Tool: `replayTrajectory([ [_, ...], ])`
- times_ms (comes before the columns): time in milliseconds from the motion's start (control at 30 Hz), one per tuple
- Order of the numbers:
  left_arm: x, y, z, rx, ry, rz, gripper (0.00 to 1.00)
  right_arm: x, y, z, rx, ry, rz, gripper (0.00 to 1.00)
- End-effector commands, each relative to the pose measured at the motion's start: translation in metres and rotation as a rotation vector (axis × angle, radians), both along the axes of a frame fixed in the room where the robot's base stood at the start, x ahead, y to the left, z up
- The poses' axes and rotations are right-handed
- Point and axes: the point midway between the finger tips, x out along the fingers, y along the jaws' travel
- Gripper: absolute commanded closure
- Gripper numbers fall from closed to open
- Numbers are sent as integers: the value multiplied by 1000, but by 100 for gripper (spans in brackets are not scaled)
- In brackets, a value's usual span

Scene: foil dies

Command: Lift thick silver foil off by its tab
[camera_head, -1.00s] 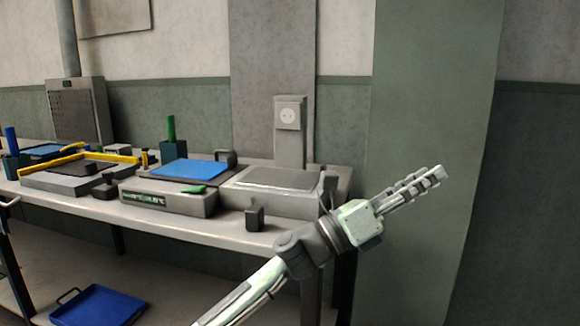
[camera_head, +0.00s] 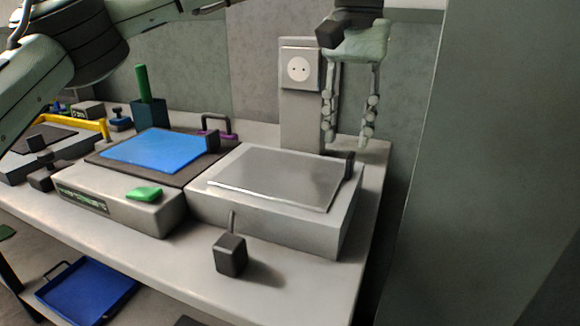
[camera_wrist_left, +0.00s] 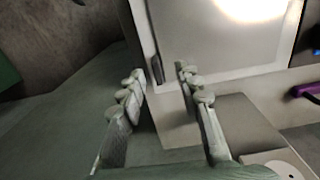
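The silver foil (camera_head: 275,178) lies flat as a grey sheet on the light grey right-hand die (camera_head: 285,228). A small dark upright piece (camera_head: 348,166) stands at the foil's right edge; I cannot tell whether it is the tab. My left gripper (camera_head: 347,142) points down behind and above that edge, fingers apart and empty. In the left wrist view, the open fingers (camera_wrist_left: 160,72) sit either side of the dark piece's near end (camera_wrist_left: 157,69), and the foil (camera_wrist_left: 210,45) lies beyond with a bright glare. My right gripper is not in view.
A socket post (camera_head: 300,95) stands close behind the foil. A dark block (camera_head: 231,254) sits near the table's front edge.

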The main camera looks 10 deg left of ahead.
Motion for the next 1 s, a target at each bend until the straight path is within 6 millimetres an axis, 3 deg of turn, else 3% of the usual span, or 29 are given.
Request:
replayTrajectory([
  [400,7,-8,-54,-4,1,1,66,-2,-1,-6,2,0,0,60],
  [667,7,-8,-59,-5,0,2,66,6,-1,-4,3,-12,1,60],
  [967,6,-8,-59,-6,0,2,100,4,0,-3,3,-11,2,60],
  [1000,6,-8,-58,-6,0,2,100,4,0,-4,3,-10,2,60],
])
